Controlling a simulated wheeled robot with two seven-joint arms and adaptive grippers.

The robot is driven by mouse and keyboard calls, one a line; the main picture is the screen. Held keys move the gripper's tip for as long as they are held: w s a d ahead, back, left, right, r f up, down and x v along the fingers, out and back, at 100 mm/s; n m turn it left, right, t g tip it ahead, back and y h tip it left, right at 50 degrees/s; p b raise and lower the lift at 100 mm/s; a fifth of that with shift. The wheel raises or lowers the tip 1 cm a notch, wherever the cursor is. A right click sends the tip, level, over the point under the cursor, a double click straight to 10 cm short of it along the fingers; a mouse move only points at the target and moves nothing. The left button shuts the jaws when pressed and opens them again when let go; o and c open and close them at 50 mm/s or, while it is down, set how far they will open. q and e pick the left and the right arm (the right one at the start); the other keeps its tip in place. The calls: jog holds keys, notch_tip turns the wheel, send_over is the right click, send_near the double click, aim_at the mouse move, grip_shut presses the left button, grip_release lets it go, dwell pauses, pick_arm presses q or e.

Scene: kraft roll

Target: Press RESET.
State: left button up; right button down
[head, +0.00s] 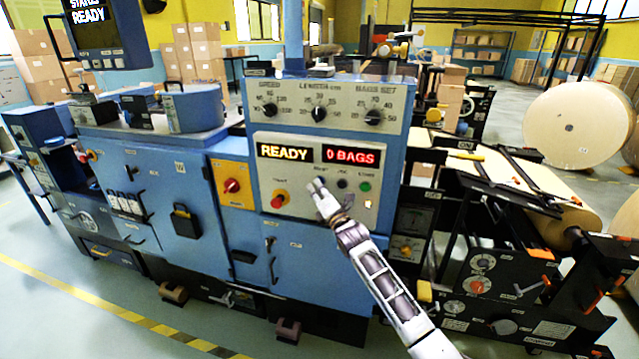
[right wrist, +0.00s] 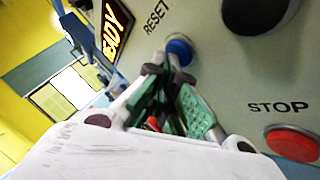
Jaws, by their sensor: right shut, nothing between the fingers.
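The RESET button is a round blue button (right wrist: 179,50) on the grey control panel (head: 312,215), below the printed word RESET in the right wrist view. My right gripper (head: 318,186) is shut and empty, with its fingertips at the panel front. In the right wrist view its fingertips (right wrist: 168,66) overlap the lower edge of the blue button. I cannot tell if they touch it. In the head view the gripper hides the button. The displays read READY (head: 285,152) and 0 BAGS (head: 350,156). My left gripper is not in view.
The red STOP button (right wrist: 293,143) and a black control (right wrist: 258,12) lie close by on the panel. Three dials sit above. A paper roll (head: 578,124) stands at the right.

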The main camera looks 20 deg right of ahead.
jog(key=shift+s, duration=0.1)
jog(key=shift+s+a+p, duration=0.4)
jog(key=shift+s+a, duration=0.05)
jog(key=shift+s, duration=0.15)
jog(key=s+a, duration=0.1)
jog(key=s+a+p, duration=0.1)
jog(key=s, duration=0.2)
jog(key=shift+s+a+p, duration=0.1)
jog(key=shift+a+p, duration=0.25)
jog(key=shift+a, duration=0.05)
dwell(0.6)
dwell(0.7)
